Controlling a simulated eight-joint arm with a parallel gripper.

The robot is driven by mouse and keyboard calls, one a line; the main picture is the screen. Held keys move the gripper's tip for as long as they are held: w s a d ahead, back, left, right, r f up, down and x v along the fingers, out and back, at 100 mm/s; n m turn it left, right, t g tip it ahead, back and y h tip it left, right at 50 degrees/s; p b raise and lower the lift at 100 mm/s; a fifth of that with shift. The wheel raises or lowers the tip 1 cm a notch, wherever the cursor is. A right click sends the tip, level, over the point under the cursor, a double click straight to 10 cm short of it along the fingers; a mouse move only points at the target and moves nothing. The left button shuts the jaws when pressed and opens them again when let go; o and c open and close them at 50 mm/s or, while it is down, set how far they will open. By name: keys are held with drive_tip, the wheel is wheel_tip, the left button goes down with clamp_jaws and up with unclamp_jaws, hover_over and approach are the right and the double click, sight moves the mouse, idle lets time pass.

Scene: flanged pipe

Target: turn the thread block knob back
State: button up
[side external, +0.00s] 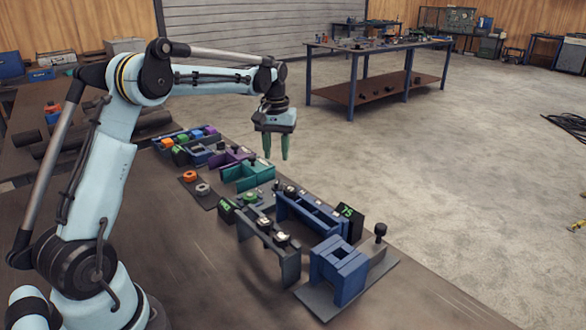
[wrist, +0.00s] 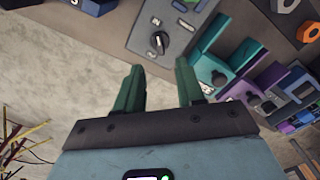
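My gripper (side external: 276,154) hangs pointing down above the far side of the row of fixtures, its two green fingers apart and nothing between them. In the wrist view my gripper (wrist: 159,68) also shows open and empty. Just beyond the fingertips there, a black knob with a pale pointer mark (wrist: 159,42) sits on a grey panel (wrist: 174,28), apart from the fingers. In the side view another black knob (side external: 380,230) stands on a post beside a blue block (side external: 340,268). No readable label tells me which knob belongs to the thread block.
A teal fixture (side external: 248,176) and a purple fixture (side external: 230,157) stand near my gripper. A long blue fixture (side external: 312,214) and a dark bracket with knobs (side external: 285,262) stand nearer the camera. The bench front is bare; open floor lies to the right.

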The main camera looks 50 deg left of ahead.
sight(277, 180)
wheel_tip(277, 180, down, 8)
drive_tip(key=shift+f, duration=0.15)
drive_tip(key=shift+c, duration=0.4)
clamp_jaws()
